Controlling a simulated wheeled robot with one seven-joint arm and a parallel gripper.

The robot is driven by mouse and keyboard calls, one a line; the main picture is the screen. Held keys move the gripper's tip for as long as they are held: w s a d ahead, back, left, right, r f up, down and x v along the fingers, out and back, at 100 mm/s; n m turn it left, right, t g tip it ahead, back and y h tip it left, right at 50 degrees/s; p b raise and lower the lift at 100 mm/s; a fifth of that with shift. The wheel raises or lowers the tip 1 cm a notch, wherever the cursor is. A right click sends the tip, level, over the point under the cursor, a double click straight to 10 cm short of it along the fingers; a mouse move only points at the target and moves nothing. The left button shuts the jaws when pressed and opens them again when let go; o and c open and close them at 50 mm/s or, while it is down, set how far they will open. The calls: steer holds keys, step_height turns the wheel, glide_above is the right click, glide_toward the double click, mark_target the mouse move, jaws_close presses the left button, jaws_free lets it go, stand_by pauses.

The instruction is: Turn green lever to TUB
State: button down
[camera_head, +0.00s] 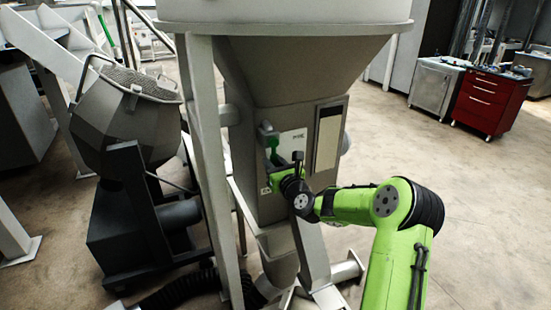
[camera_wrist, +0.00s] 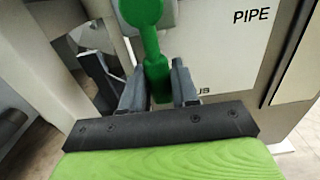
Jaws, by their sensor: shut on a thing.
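The green lever (camera_wrist: 150,42) hangs from its pivot on the front of the grey hopper machine, its handle pointing down and slightly right in the wrist view. It also shows in the head view (camera_head: 271,152), just above my gripper. My gripper (camera_wrist: 158,85) is shut on the lower part of the lever, with one grey finger on each side. The label plate (camera_wrist: 225,45) reads PIPE at the upper right. Lower down, the letters "UB" (camera_wrist: 203,92) show beside the right finger; the rest of that word is hidden.
The grey hopper (camera_head: 300,70) stands over the lever plate, with a pale upright post (camera_head: 205,130) close on its left. A tilted drum mixer (camera_head: 125,115) stands further left. A red tool cabinet (camera_head: 490,100) is at the back right. The floor at right is clear.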

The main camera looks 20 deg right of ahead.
steer(key=shift+f, duration=0.1)
stand_by(0.3)
steer(key=c, duration=0.9)
jaws_free()
steer(key=shift+c, duration=0.2)
steer(key=s+b, duration=0.4)
steer(key=s, duration=1.1)
steer(key=shift+s, duration=0.4)
steer(key=shift+a, duration=0.1)
